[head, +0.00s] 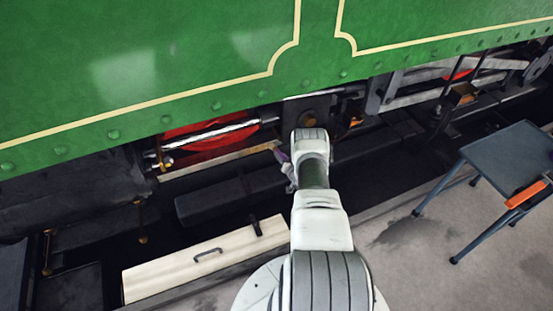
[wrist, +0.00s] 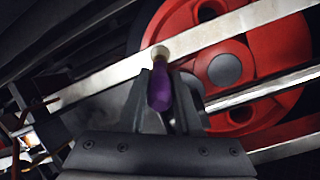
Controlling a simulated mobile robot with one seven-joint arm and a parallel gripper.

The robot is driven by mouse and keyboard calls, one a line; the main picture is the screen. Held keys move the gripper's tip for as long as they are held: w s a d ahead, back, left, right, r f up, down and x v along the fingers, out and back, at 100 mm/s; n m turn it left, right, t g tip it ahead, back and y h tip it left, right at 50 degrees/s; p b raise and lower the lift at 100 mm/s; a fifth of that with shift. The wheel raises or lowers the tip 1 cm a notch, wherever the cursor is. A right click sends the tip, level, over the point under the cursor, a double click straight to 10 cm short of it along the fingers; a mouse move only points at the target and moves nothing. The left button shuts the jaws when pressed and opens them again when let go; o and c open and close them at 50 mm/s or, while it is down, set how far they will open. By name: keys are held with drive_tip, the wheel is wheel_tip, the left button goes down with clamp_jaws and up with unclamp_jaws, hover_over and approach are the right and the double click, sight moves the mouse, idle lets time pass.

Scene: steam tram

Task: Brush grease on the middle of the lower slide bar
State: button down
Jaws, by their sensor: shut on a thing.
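My gripper (wrist: 160,88) is shut on a brush with a purple handle (wrist: 160,92). In the wrist view the brush's pale tip (wrist: 160,52) points away from me and overlaps a long pale bar (wrist: 105,78). I cannot tell whether it touches the bar or stands just in front of it. A second pale bar (wrist: 265,88) runs lower right. In the head view a flat pale bar (head: 215,161) lies below a shiny rod (head: 225,130), under the green side panel. My arm mostly hides the gripper there; a bit of purple (head: 282,156) shows beside it.
A red wheel (wrist: 270,45) is behind the bars. The green panel (head: 150,60) overhangs the motion. A pale box with a handle (head: 190,263) lies at lower left. A dark stool (head: 510,155) with an orange-handled tool (head: 525,194) stands at right.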

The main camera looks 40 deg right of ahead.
drive_tip(key=shift+d, duration=0.2)
drive_tip(key=w+a, duration=0.2)
drive_tip(key=a, duration=0.7)
drive_tip(key=w+a, duration=0.2)
drive_tip(key=a, duration=0.7)
drive_tip(key=shift+a+p, duration=0.3)
idle(1.0)
drive_tip(key=a, duration=0.3)
drive_tip(key=shift+w+a, duration=0.2)
drive_tip(key=s+a+p, duration=0.1)
drive_tip(key=s+p, duration=0.1)
drive_tip(key=s, duration=0.4)
idle(0.4)
